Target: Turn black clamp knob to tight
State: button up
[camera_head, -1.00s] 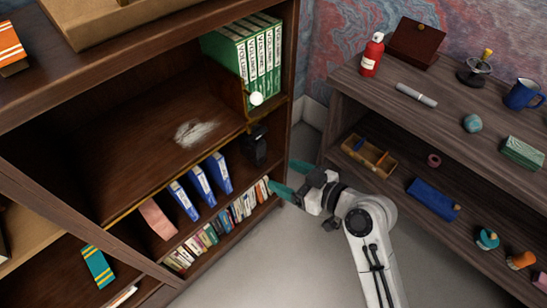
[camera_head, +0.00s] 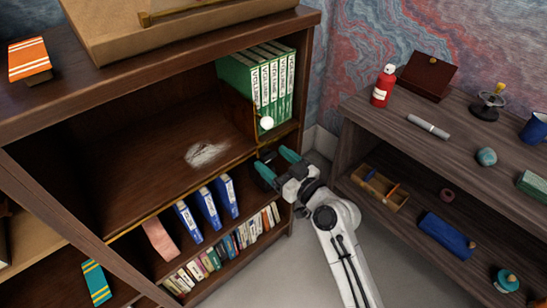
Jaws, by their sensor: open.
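The black clamp knob (camera_head: 267,157) sits at the right front edge of the bookcase shelf, below the green volumes. It is dark and partly hidden by my gripper, so its turn position cannot be read. My gripper (camera_head: 278,164) is open, with its two teal fingers pointing up and left at the knob. One finger shows left of and below the knob, the other to its right. Whether either finger touches it cannot be told.
Blue binders (camera_head: 208,207) and small books stand below left. A dark wooden desk (camera_head: 360,120) stands to the right; grey floor lies between.

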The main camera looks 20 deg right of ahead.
jog(key=shift+w+a, duration=0.15)
jog(key=shift+w, duration=0.3)
jog(key=c, duration=1.1)
